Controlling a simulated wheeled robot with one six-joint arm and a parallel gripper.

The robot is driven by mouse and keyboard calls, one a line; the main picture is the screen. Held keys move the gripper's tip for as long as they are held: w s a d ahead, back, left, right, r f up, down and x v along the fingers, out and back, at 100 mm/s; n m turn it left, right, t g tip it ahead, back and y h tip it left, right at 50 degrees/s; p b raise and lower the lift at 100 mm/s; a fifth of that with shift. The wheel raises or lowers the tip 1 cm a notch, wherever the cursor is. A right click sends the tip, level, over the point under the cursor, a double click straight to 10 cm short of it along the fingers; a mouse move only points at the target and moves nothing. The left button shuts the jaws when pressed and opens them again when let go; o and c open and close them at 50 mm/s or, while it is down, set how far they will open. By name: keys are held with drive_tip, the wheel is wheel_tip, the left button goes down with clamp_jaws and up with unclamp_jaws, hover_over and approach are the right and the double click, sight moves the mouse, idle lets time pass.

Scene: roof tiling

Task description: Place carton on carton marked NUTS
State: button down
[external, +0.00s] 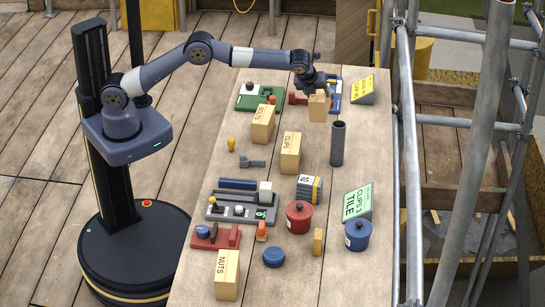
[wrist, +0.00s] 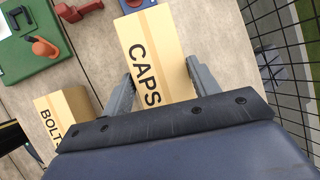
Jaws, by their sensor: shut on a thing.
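My gripper (wrist: 160,90) is shut on a tan carton marked CAPS (wrist: 155,50), with one finger on each side of it in the wrist view. In the external view this carton (external: 318,106) is at the far end of the table, under my gripper (external: 318,90). I cannot tell whether its base touches the table. The carton marked NUTS (external: 226,275) stands upright at the near left end of the table. A carton marked CLIPS (external: 290,153) stands mid-table, and one marked BOLTS (external: 262,124) stands farther back; it also shows in the wrist view (wrist: 62,112).
A grey tube (external: 337,144) stands right of the CLIPS carton. Red (external: 299,217) and blue (external: 358,235) lidded pots, a green sign (external: 357,203) and a grey tool base (external: 243,209) occupy the near half. Scaffold poles (external: 410,150) line the right side.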

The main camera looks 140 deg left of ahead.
drive_tip(key=w+d+r+p, duration=0.2)
drive_tip(key=w+d+r, duration=0.6)
drive_tip(key=w+r, duration=0.15)
drive_tip(key=w+d+m+t+p, duration=0.3)
drive_tip(key=w+d+m, duration=0.6)
drive_tip(key=w+d, duration=0.9)
drive_tip(key=w+d+m+t+h+p, duration=0.1)
drive_tip(key=w+d+m+h, duration=0.2)
drive_tip(key=d, duration=1)
drive_tip(key=w+d+m+t+h+p, duration=0.15)
drive_tip(key=w+d+m, duration=0.3)
drive_tip(key=d, duration=0.85)
drive_tip(key=w+d+m+t+h, duration=0.1)
drive_tip(key=w+d+m+t, duration=0.3)
drive_tip(key=d, duration=0.9)
wheel_tip(320, 180, down, 10)
drive_tip(key=s+d+m+g, duration=0.1)
drive_tip(key=g, duration=0.1)
drive_tip(key=shift+s+p, duration=0.25)
drive_tip(key=shift+p, duration=0.2)
drive_tip(key=shift+f+g, duration=0.1)
drive_tip(key=shift+g, duration=0.15)
drive_tip(key=shift+c, duration=2.3)
unclamp_jaws()
